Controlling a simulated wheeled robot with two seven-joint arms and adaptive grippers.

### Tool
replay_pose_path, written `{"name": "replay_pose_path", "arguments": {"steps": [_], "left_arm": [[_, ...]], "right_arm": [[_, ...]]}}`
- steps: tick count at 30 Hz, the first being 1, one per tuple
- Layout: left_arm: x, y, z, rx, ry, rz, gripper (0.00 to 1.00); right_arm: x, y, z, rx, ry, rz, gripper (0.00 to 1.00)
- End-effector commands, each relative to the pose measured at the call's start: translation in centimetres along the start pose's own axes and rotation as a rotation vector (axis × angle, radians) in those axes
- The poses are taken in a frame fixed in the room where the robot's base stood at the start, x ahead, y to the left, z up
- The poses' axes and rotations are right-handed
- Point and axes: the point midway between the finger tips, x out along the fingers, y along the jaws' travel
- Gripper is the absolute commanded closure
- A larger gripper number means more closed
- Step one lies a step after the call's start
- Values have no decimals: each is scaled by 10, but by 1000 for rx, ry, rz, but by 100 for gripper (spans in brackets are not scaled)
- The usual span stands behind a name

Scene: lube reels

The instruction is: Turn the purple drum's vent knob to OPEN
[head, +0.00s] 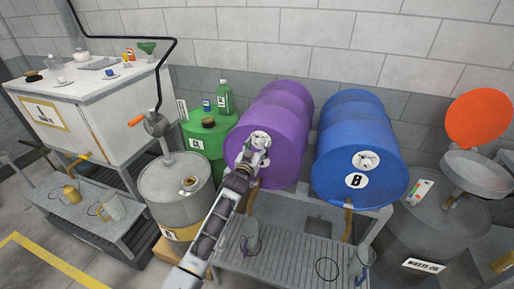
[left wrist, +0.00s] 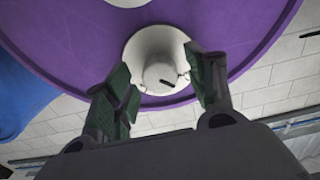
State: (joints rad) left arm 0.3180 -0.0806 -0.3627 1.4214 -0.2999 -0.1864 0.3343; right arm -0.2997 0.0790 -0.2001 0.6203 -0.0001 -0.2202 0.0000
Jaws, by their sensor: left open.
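The purple drum (head: 285,110) lies on its side on a rack, its end facing me. Its vent knob (left wrist: 160,74) is a pale round knob on a white round plate with a small dark mark. In the head view the knob is partly hidden by my gripper. My left gripper (head: 254,156) is at the drum's end face. In the left wrist view my left gripper (left wrist: 162,72) is open, with one dark green padded finger on each side of the knob. Gaps show between the fingers and the knob, so I see no grip. My right gripper is out of view.
A blue drum (head: 358,125) marked B lies close to the right on the same rack. A green drum (head: 202,135) and a grey drum (head: 166,190) with a crank pump stand at the left. A waste drum (head: 432,225) stands at the right. A slatted tray (head: 285,253) is below.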

Motion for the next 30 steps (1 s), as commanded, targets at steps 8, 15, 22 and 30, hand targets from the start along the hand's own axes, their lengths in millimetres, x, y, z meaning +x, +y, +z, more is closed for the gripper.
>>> {"name": "replay_pose_path", "arguments": {"steps": [8, 15, 22, 30], "left_arm": [[0, 0, 0, 0, 0, 0, 69], [0, 0, 0, 0, 0, 0, 90], [0, 0, 0, 24, 0, 0, 90], [0, 0, 0, 137, 0, 0, 90]], "right_arm": [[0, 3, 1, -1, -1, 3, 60], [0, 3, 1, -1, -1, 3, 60], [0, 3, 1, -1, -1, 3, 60], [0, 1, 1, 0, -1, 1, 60]]}}
